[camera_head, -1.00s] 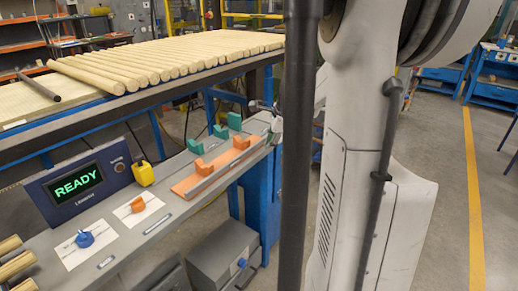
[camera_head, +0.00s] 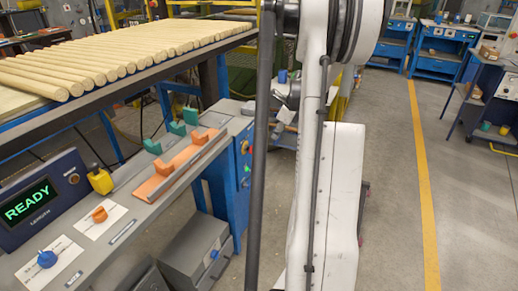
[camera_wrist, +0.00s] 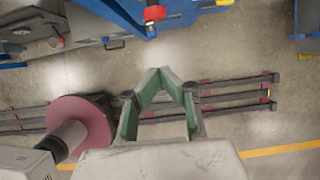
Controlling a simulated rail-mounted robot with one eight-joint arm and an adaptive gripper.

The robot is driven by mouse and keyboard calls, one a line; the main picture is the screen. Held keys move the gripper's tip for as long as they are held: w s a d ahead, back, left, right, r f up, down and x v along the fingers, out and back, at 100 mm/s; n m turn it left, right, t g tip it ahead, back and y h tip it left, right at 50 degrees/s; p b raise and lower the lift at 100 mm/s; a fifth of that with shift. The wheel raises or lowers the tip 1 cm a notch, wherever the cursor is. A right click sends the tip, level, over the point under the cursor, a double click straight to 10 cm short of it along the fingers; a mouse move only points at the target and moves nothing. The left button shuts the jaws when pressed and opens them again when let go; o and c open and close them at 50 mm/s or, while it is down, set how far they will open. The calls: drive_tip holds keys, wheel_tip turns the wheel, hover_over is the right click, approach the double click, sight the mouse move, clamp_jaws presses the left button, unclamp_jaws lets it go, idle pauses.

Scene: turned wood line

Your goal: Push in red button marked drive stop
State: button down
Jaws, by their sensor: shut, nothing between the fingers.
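A small red button (camera_head: 244,147) shows on the blue end face of the bench in the head view, with a green spot below it. Its marking is too small to read. In the wrist view a red round part (camera_wrist: 154,13) sticks out from blue structure at the top edge; I cannot tell for sure that it is the same button. My gripper (camera_wrist: 163,73) is in the wrist view, its green-lined fingers brought together and empty. Its tips are below the red part in the picture and apart from it. My gripper cannot be made out clearly in the head view.
The bench has a READY display (camera_head: 29,203), a yellow part (camera_head: 100,180), a blue knob (camera_head: 47,258) and an orange tray (camera_head: 160,184). A grey box (camera_head: 194,254) stands below. Dowels (camera_head: 120,58) lie on a rack behind.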

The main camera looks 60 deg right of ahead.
sight(254, 147)
drive_tip(key=shift+f, duration=0.15)
drive_tip(key=w+a+f+b, duration=0.1)
drive_tip(key=w+f+b, duration=0.3)
drive_tip(key=w+f, duration=0.3)
drive_tip(key=shift+x, duration=1.05)
drive_tip(key=shift+w+a, duration=0.2)
drive_tip(key=shift+w, duration=0.75)
